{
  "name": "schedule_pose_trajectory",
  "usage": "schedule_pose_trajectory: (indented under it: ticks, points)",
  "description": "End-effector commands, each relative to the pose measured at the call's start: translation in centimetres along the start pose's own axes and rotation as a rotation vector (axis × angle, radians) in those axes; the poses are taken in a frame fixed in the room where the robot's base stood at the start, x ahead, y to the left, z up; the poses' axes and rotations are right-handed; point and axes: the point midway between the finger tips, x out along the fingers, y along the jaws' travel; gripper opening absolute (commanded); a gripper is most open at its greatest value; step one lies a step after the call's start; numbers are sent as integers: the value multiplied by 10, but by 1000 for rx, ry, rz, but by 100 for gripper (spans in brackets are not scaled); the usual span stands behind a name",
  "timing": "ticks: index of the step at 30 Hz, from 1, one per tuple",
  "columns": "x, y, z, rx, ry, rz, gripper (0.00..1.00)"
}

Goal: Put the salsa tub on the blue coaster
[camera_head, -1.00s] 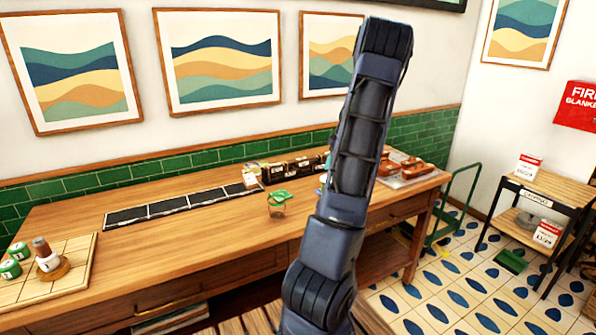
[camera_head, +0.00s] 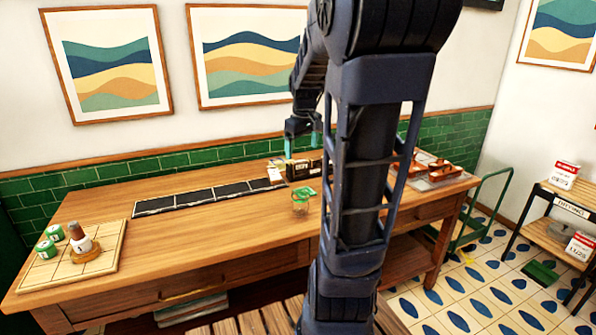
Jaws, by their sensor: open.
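My gripper (camera_head: 303,147) hangs from the bent arm above the back of the wooden table (camera_head: 225,245). Its two teal fingers point down, spread apart and empty. It is above the dark boxes at the back edge. I cannot make out a salsa tub for sure. A small clear cup with green at its top (camera_head: 301,206) stands on the table in front of the boxes, below the gripper in the picture. No blue coaster shows; my arm hides part of the table's right side.
Dark boxes (camera_head: 303,169) stand along the back. A row of black panels (camera_head: 205,197) lies left of them. A light wooden board (camera_head: 60,262) at the left holds green-and-white tubs (camera_head: 46,248) and a brown-topped bottle (camera_head: 79,238). A tray with reddish-brown things (camera_head: 440,168) is at the right.

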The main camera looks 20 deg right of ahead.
Motion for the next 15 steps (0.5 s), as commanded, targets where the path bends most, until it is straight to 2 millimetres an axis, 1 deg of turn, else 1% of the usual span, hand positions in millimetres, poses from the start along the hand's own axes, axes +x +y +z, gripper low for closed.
schedule_pose_trajectory:
  ticks: [1,6,12,15]
  points:
    - [-8,-15,8,14,14,10,87]
    - [-27,-55,38,102,58,26,87]
    - [-39,-94,78,207,117,18,87]
    - [-42,-107,96,252,144,5,87]
